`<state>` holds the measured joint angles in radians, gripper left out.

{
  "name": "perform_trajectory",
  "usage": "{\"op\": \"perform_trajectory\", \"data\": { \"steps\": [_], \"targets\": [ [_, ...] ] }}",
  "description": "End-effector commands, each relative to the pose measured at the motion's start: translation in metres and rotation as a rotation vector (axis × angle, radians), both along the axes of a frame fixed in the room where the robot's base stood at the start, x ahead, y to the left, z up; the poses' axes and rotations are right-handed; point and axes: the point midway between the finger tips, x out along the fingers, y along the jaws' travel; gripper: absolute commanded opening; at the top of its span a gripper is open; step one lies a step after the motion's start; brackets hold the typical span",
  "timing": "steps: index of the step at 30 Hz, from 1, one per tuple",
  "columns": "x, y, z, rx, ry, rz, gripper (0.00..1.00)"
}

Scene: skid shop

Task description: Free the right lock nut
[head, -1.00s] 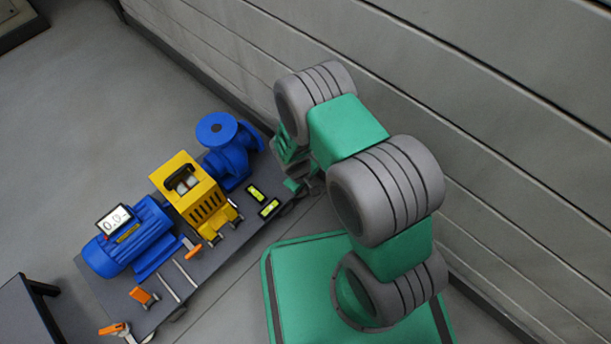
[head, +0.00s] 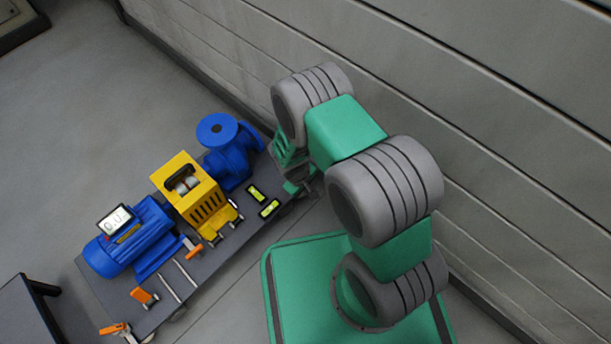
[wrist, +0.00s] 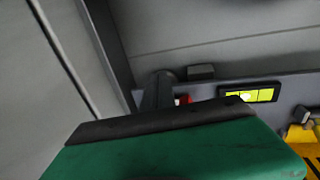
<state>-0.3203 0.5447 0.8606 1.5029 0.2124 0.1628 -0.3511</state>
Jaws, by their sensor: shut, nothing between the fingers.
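My gripper (wrist: 160,124) fills the lower part of the wrist view as a green body with a dark grey edge. It is shut and empty. In the head view it is mostly hidden by my arm, low at the skid's right end, beyond the blue pump (head: 228,160). In the wrist view a grey upright post (wrist: 158,90) stands just beyond the gripper's edge. A small red part (wrist: 184,100) and a dark block (wrist: 200,72) are beside it. I cannot make out the right lock nut for certain, nor whether the gripper touches anything.
The dark skid (head: 105,295) carries a blue motor (head: 115,255), a yellow guard (head: 185,180), two yellow-green levels (head: 270,208) and orange-handled tools (head: 141,295). One level (wrist: 252,95) also shows in the wrist view. A panelled wall (head: 480,130) stands close to my arm.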

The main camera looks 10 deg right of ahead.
Motion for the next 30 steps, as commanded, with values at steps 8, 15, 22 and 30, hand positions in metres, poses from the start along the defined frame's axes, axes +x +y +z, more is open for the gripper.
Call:
{"op": "perform_trajectory", "data": {
  "steps": [8,15,22,30],
  "targets": [
    [0.0,-0.001,0.019,0.001,-0.002,0.0,0.0],
    [-0.001,-0.001,0.048,0.001,-0.001,0.0,0.0],
    [-0.001,-0.001,0.072,0.001,-0.001,0.0,0.0],
    [-0.001,-0.001,0.07,0.001,-0.001,0.0,0.0]
  ]
}}
